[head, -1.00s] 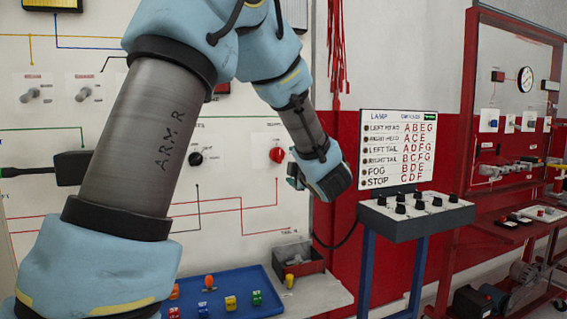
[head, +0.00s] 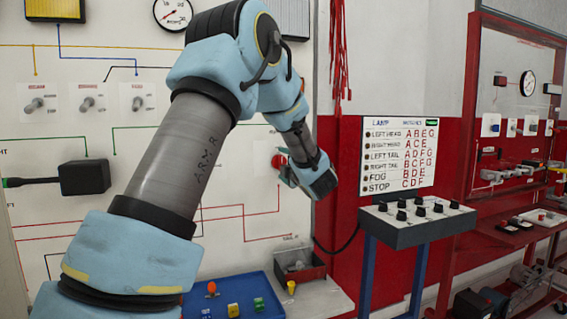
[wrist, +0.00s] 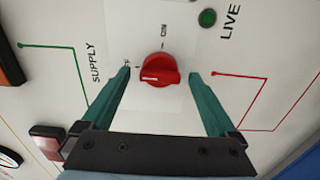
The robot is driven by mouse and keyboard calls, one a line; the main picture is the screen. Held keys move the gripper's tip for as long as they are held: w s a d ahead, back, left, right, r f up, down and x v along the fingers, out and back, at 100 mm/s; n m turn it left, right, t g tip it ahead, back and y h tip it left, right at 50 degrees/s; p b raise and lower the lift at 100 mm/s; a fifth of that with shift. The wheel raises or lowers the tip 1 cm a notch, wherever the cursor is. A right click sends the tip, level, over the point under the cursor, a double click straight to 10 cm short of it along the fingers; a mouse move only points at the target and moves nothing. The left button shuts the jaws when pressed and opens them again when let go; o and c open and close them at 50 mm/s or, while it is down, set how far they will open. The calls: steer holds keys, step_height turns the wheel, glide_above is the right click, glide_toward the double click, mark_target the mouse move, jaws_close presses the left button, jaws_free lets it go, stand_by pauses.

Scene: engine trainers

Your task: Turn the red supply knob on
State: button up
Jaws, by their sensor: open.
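The red supply knob (wrist: 160,70) sits on a white plate on the panel, between my fingertips in the wrist view. Its white mark lies across the picture, on the side towards the word SUPPLY, and the ON label is at another angle above it. My gripper (wrist: 160,74) is open, with one teal finger on each side of the knob and a gap on both sides. In the head view the knob (head: 280,167) shows just beside my gripper (head: 283,174), partly hidden by it.
A green LIVE lamp (wrist: 207,18) is near the knob. A switch console (head: 415,220) is to the right. A black box (head: 84,177) is on the panel at left.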

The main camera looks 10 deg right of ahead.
steer(key=shift+w, duration=0.1)
steer(key=c, duration=1.4)
steer(key=shift+m, duration=0.4)
steer(key=m, duration=0.8)
steer(key=m+p, duration=0.2)
steer(key=m, duration=0.2)
steer(key=shift+m+p, duration=0.3)
steer(key=shift+m, duration=0.1)
steer(key=m+p, duration=0.2)
steer(key=m, duration=0.2)
steer(key=shift+f+m, duration=0.1)
steer(key=shift+m, duration=0.2)
